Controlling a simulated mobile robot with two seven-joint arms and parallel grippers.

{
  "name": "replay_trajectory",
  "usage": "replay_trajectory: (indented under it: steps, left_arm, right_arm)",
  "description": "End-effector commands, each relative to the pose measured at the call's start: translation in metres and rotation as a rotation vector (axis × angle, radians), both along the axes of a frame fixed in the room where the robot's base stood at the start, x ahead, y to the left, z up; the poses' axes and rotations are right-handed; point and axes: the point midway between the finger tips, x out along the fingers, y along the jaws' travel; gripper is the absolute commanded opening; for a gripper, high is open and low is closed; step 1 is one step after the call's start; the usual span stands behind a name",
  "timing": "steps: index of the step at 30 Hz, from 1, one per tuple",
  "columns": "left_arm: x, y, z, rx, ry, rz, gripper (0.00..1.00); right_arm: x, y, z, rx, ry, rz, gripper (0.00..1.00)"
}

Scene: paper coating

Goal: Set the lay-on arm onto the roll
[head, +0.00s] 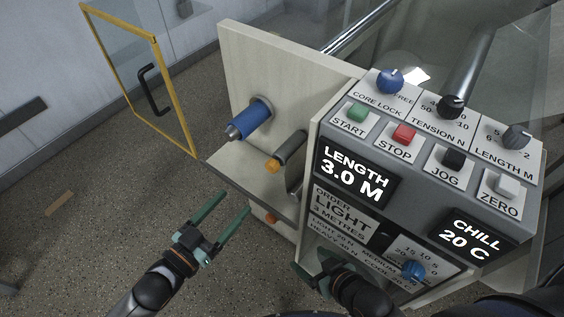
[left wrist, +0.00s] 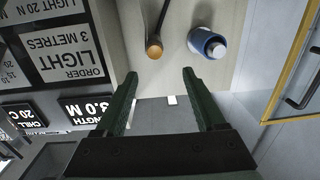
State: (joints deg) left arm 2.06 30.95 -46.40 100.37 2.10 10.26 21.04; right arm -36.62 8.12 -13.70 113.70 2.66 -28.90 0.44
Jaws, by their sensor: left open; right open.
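The blue roll (head: 252,117) sits on a metal core standing out from the pale machine panel. To its right and lower is the lay-on arm (head: 291,147), a dark bar with an orange end (head: 272,166); a gap shows between bar and roll. In the left wrist view the roll (left wrist: 207,42) and the arm's orange end (left wrist: 154,48) lie beyond my fingertips. My left gripper (head: 235,203) is open and empty, below and apart from both; its fingers also show in the left wrist view (left wrist: 160,76). My right gripper (head: 334,270) is open, low by the console, partly hidden by its arm.
The control console (head: 415,170) with knobs, buttons and displays stands to the right. A second orange knob (head: 271,218) is lower on the machine. A yellow-framed clear door (head: 150,85) stands open at the left.

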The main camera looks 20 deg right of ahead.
Motion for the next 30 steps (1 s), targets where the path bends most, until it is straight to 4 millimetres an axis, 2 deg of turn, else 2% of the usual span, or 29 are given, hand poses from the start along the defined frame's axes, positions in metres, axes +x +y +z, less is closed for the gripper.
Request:
replay_trajectory:
  steps: [2,8,21,30]
  left_arm:
    - [0.001,-0.001,-0.003,-0.001,-0.017,-0.028,0.72]
    - [0.007,-0.01,-0.001,-0.008,-0.028,-0.05,0.72]
    - [0.058,-0.077,-0.001,-0.008,-0.028,-0.048,0.72]
    - [0.076,-0.1,-0.002,-0.005,-0.025,-0.047,0.72]
  right_arm:
    - [0.0,0.003,-0.006,0.002,0.003,0.006,0.84]
    - [0.004,0.005,-0.002,0.007,-0.009,0.01,0.84]
    - [0.005,0.007,-0.008,0.009,-0.009,0.012,0.84]
    - [0.005,0.009,-0.011,0.01,-0.003,0.016,0.84]
